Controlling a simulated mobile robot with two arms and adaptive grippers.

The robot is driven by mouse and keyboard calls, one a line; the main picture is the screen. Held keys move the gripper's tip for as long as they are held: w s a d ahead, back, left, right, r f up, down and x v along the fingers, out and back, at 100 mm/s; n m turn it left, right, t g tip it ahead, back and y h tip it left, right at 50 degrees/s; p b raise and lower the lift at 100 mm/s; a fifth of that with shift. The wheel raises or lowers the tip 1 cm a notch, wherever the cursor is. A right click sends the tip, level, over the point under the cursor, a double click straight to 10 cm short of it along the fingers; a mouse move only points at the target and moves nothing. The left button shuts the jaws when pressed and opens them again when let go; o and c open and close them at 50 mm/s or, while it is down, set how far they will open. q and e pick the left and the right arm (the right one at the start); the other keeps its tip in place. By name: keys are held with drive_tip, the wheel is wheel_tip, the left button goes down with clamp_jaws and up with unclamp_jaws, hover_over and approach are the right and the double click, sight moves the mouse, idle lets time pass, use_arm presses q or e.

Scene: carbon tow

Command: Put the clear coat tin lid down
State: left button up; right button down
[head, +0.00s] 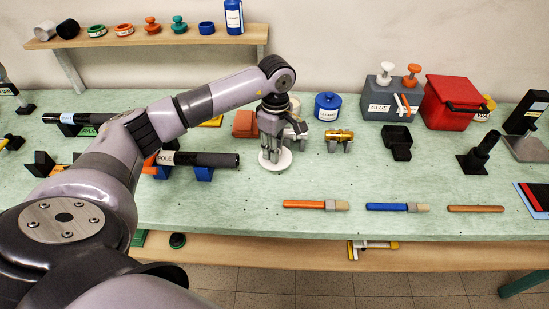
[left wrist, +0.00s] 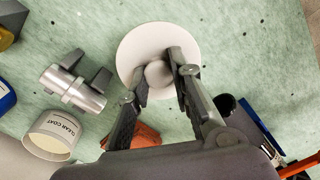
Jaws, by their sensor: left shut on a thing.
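The white clear coat tin lid (head: 284,164) is a round disc with a knob. My left gripper (head: 273,152) points down over the bench and is shut on the knob; the lid also shows in the left wrist view (left wrist: 134,50), with the gripper's fingers (left wrist: 162,70) on both sides of the knob. The lid is level, at or just above the green bench top; I cannot tell whether it touches. The open clear coat tin (left wrist: 52,138) stands apart from it, lettered CLEAR COAT. In the head view my gripper partly hides the tin. My right gripper is not in view.
A silver cylinder in a holder (left wrist: 75,88) sits near the lid. A pole (head: 205,159) on blue supports lies to its left, an orange block (head: 243,124) behind. Brushes (head: 315,205) lie in front to the right. The bench (head: 225,215) is clear just in front of the lid.

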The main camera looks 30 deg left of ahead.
use_arm(q)
drive_tip(key=shift+f, duration=0.6)
wheel_tip(320, 180, down, 3)
drive_tip(key=shift+f+p, duration=0.2)
drive_tip(key=shift+p, duration=0.25)
drive_tip(key=shift+f, duration=0.25)
drive_tip(key=shift+f, duration=0.1)
drive_tip(key=shift+f+b, duration=0.1)
drive_tip(key=shift+b, duration=0.2)
drive_tip(key=o, duration=0.8)
drive_tip(key=shift+o, duration=0.2)
